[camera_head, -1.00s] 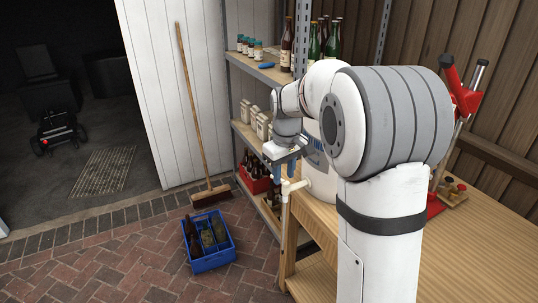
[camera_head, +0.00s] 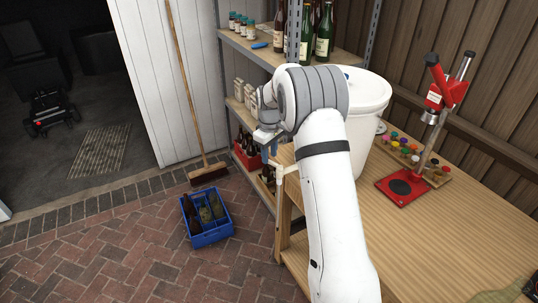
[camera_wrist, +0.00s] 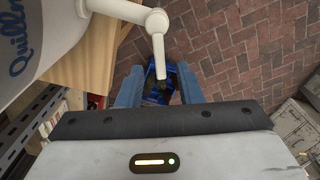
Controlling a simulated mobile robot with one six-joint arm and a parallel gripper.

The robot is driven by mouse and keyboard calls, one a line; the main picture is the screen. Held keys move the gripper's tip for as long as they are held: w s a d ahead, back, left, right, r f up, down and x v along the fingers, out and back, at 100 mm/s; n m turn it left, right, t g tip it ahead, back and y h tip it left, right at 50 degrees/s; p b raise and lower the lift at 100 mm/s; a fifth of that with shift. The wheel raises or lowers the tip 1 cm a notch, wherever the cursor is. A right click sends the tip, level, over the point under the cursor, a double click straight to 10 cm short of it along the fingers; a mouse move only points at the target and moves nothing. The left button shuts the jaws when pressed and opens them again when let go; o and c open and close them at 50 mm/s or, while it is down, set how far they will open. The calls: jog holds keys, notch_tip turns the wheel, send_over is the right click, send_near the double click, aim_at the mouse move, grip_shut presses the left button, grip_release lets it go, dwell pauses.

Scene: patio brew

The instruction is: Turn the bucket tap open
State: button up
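The white bucket (camera_head: 368,100) stands on the wooden table, partly behind my arm. Its side with blue lettering shows at the left of the wrist view (camera_wrist: 40,35). The white tap (camera_wrist: 157,21) sticks out from the bucket side over the table edge, and a thin white tube points from its joint toward my gripper. My gripper (camera_wrist: 159,80) is open, with one blue finger on each side of the tube's end in the picture. I cannot tell whether they touch it. In the head view my gripper (camera_head: 268,142) is beside the bucket, just above the tap (camera_head: 284,171).
A blue crate (camera_head: 212,238) with bottles stands on the brick floor below. A metal shelf (camera_head: 268,55) with bottles and jars is behind my gripper. On the table (camera_head: 440,235) are a red bottle capper (camera_head: 405,190) and coloured caps. A broom (camera_head: 187,90) leans on the wall.

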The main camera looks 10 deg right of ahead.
jog(key=shift+f, duration=0.75)
grip_shut()
